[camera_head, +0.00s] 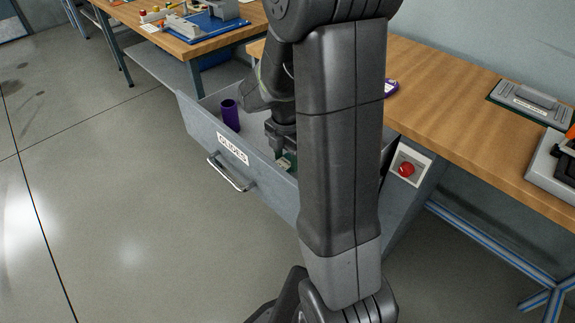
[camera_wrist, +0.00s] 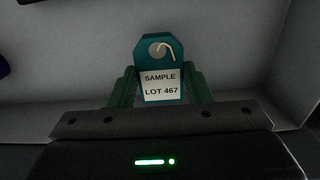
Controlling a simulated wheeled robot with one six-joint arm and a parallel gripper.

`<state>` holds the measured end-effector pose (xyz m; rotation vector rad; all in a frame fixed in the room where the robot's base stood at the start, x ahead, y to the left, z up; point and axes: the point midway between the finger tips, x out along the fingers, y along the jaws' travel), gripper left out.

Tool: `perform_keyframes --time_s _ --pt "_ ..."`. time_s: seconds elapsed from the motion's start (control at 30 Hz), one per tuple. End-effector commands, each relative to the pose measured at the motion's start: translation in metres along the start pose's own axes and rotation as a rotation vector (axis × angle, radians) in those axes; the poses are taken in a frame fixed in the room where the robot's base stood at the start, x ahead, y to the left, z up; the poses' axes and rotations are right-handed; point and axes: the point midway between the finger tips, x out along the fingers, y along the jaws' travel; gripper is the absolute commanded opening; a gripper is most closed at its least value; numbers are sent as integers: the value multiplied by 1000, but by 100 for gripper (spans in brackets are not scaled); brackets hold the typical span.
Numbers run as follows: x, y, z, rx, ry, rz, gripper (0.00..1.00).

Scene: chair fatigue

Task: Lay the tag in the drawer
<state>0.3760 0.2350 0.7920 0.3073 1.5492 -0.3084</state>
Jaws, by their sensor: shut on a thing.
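The tag (camera_wrist: 160,75) is teal with a hole, a short loop of cord and a white label reading "SAMPLE LOT 467". My gripper (camera_wrist: 160,88) is shut on it, one green finger at each side of the tag. In the head view my gripper (camera_head: 285,160) reaches down inside the drawer, partly hidden by my arm. The drawer's grey inside (camera_wrist: 70,60) surrounds the tag in the wrist view. I cannot tell whether the tag touches the drawer floor.
A purple cup-like cylinder (camera_head: 230,115) stands in the drawer, left of my gripper. A wooden workbench (camera_head: 440,90) runs to the right, with a red button (camera_head: 406,169) on its front. Another bench (camera_head: 160,40) with equipment stands behind. Open floor lies left.

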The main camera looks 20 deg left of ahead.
Motion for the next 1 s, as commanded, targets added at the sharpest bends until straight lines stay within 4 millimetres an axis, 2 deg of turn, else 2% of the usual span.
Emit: perform_keyframes --time_s 0.37,0.73,0.77,0.83,0.87,1.0 --pt "42 0 0 0 0 -1 22" --pt "46 0 0 0 0 0 22" --pt "45 0 0 0 0 0 48" --pt "45 0 0 0 0 0 62" --pt "45 0 0 0 0 0 66" --pt "44 0 0 0 0 0 66"
